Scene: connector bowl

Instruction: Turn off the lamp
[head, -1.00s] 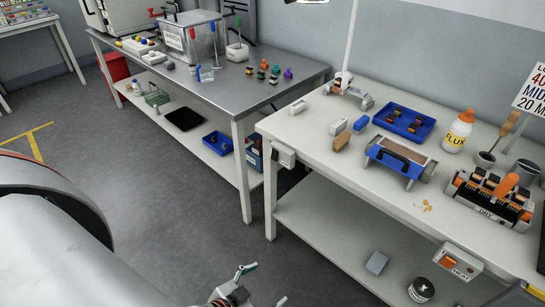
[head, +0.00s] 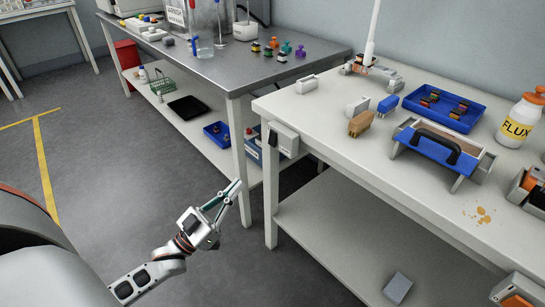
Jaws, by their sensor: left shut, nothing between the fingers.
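The lamp's white post (head: 373,32) rises from the back of the white bench; its clamp-like foot (head: 362,67) sits near the bench's back edge. The lamp head is out of the picture above. A pale grey box (head: 284,140) with a dark lever-like part on its left side is fixed at the bench's left front corner; I cannot tell whether it belongs to the lamp. My left gripper (head: 236,188) is shut and empty, below bench-top height, left of the front leg and below that box.
On the white bench (head: 330,122) stand a blue tray (head: 446,108), a blue-fronted holder (head: 436,147), a flux bottle (head: 520,122) and several connectors. A steel table (head: 225,70) stands at the back left. Floor is open left of my left gripper.

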